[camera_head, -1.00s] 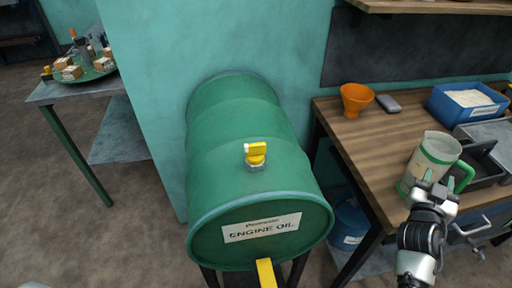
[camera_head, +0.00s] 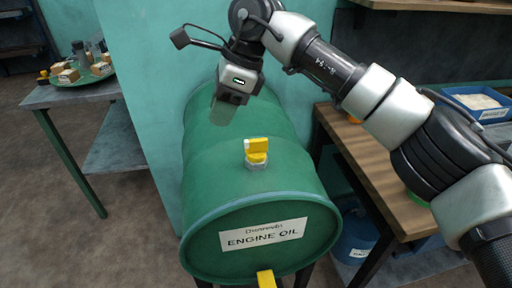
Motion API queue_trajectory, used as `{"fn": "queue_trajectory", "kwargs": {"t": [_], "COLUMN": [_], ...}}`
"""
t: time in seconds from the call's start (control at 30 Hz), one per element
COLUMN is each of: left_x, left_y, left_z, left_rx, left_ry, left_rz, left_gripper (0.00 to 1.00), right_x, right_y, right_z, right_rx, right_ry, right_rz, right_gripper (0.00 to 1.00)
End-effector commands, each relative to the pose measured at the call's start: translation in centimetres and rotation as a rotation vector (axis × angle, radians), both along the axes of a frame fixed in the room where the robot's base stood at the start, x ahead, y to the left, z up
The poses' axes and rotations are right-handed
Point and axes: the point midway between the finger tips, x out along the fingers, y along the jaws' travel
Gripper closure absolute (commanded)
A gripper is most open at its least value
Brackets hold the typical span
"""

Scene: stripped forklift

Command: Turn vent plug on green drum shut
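The green drum (camera_head: 215,190) lies on its side on a dark stand, with an "ENGINE OIL" label on its front end. The yellow vent plug (camera_head: 257,147) stands on top of the drum on a pale fitting, its handle pointing left. My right arm reaches in from the right. My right gripper (camera_head: 222,112) points down over the drum, behind and left of the plug, and apart from it. Its fingertips are blurred against the green, so I cannot tell whether they are open. My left gripper is not in view.
A yellow tap (camera_head: 266,279) sticks out low on the drum's front. A wooden bench (camera_head: 362,165) is at the right, partly hidden by my arm, with a blue bin (camera_head: 480,103) on it. A grey table (camera_head: 68,95) with a green tray stands at the left.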

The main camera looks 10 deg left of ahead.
Motion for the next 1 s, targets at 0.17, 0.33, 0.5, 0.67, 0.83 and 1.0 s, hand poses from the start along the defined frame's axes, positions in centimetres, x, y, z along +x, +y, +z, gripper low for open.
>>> {"fn": "queue_trajectory", "kwargs": {"t": [0.17, 0.33, 0.5, 0.67, 0.83, 1.0], "left_x": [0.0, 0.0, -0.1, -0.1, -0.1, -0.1], "left_y": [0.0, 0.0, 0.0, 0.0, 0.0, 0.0], "left_z": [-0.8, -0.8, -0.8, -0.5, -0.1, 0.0], "left_rx": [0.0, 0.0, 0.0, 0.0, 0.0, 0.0], "left_ry": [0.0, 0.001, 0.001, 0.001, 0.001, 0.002], "left_rz": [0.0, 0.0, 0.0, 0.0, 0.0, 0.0], "left_gripper": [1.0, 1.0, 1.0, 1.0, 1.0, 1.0], "right_x": [2.2, 2.7, 2.6, 2.6, 2.6, 2.6], "right_y": [-4.5, -5.8, -5.8, -5.8, -5.8, -5.8], "right_z": [1.4, 1.5, -0.9, -4.0, -6.8, -8.4], "right_rx": [-0.304, -0.386, -0.384, -0.383, -0.381, -0.38], "right_ry": [-0.159, -0.185, -0.183, -0.181, -0.181, -0.183], "right_rz": [0.06, 0.073, 0.078, 0.076, 0.074, 0.073], "right_gripper": [0.62, 0.62, 0.62, 0.62, 0.62, 0.62]}}
